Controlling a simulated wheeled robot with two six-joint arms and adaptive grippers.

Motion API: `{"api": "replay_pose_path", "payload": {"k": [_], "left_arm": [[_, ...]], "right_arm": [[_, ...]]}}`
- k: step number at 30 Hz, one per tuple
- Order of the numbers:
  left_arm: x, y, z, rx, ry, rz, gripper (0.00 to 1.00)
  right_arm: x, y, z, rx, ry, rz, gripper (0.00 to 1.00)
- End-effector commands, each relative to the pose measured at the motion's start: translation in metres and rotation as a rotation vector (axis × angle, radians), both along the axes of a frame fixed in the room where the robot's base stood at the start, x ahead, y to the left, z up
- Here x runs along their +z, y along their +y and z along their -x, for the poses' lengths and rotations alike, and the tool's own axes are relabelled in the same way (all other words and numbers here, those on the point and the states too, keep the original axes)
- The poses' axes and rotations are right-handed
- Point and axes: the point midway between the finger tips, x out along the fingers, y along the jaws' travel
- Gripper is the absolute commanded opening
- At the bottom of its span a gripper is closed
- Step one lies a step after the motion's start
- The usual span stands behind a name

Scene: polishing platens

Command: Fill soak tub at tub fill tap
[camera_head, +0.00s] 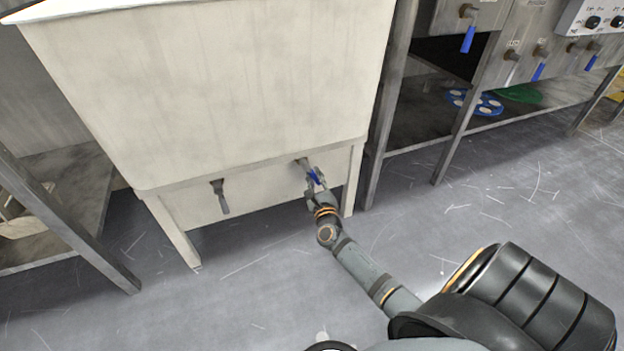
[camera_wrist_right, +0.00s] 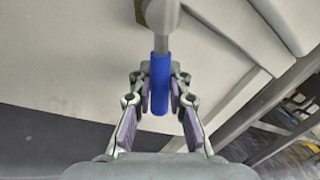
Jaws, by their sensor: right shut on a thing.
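The soak tub (camera_head: 230,85) is a large cream tub on legs, at the left of the head view. Two taps sit on its lower front panel. The left tap (camera_head: 220,196) has a grey handle hanging down. The right tap has a blue handle (camera_head: 315,177), which also shows in the right wrist view (camera_wrist_right: 160,84). My right gripper (camera_head: 315,187) is shut on the blue handle, with a finger on each side of it in the wrist view (camera_wrist_right: 160,95). The inside of the tub is hidden. My left gripper is out of view.
A metal bench (camera_head: 440,120) stands to the right, with a blue disc (camera_head: 474,103) and a green disc (camera_head: 520,93) on its lower shelf. Several more tap handles line its front. Another metal frame (camera_head: 60,215) stands at the left. The grey floor (camera_head: 270,280) in front is clear.

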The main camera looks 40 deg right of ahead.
Motion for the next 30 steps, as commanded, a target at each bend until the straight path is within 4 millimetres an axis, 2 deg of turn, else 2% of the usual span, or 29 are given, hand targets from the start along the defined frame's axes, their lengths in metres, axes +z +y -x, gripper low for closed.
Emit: {"api": "replay_pose_path", "payload": {"k": [6, 20, 21, 25, 30], "left_arm": [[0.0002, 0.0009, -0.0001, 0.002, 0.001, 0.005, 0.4], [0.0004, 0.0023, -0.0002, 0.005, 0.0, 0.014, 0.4], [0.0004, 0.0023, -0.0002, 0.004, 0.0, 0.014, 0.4], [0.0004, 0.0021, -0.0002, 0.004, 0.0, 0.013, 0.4], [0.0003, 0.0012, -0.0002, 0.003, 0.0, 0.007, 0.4]], "right_arm": [[-0.0002, -0.0027, 0.0017, 0.0, 0.017, 0.055, 0.0], [0.0002, -0.0033, 0.0018, 0.0, 0.02, 0.066, 0.0], [0.0002, -0.0033, 0.0018, 0.0, 0.02, 0.065, 0.22], [0.0007, -0.0034, 0.0015, 0.0, 0.018, 0.065, 0.4], [0.0013, -0.0033, 0.0012, 0.0, 0.017, 0.065, 0.4]]}}
